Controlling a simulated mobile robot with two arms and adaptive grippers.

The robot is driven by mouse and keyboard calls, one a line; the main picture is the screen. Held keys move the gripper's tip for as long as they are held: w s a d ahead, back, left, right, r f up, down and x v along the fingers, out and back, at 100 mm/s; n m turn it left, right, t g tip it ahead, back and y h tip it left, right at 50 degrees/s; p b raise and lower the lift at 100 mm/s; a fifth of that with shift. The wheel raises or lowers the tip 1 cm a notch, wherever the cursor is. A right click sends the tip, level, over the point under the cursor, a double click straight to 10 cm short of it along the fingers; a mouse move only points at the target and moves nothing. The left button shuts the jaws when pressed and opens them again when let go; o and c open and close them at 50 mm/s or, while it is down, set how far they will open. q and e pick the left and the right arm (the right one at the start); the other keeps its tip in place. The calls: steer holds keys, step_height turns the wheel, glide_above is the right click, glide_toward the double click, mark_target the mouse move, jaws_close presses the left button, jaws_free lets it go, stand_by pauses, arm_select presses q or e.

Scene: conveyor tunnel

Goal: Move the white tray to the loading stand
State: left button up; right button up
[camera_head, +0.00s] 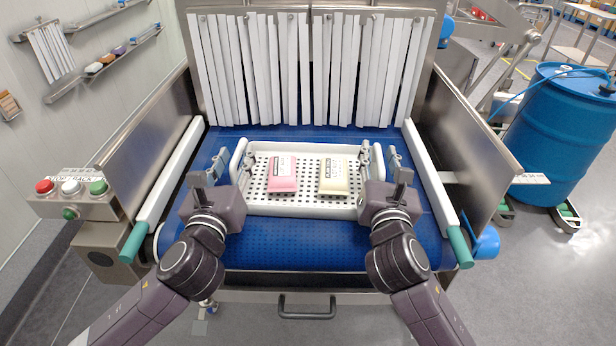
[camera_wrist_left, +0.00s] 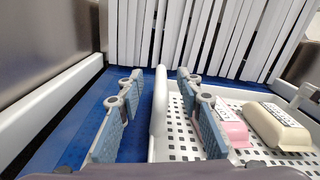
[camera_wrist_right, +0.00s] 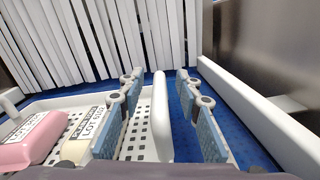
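The white tray (camera_head: 310,206) with a perforated floor lies on the blue conveyor belt, in front of the strip curtain. It holds a pink pack (camera_head: 283,174) and a pale yellow pack (camera_head: 333,175). My left gripper (camera_head: 222,170) is open at the tray's left end; in the left wrist view the tray's left wall (camera_wrist_left: 160,100) stands between its fingers with gaps. My right gripper (camera_head: 380,163) is open at the right end; in the right wrist view the right wall (camera_wrist_right: 161,110) stands between its fingers, apart from them. I cannot identify the loading stand in these views.
White side rails (camera_head: 433,185) with green ends flank the blue belt (camera_head: 290,257). The strip curtain (camera_head: 305,70) hangs behind the tray. A button box (camera_head: 72,198) is at left, and a blue drum (camera_head: 555,130) stands at right. The belt in front of the tray is clear.

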arm_select(q)
steer(key=shift+w, duration=0.2)
arm_select(e)
steer(key=shift+w, duration=0.2)
arm_select(q)
jaws_close()
arm_select(e)
jaws_close()
arm_select(q)
steer(key=shift+r, duration=0.1)
arm_select(e)
steer(key=shift+r, duration=0.1)
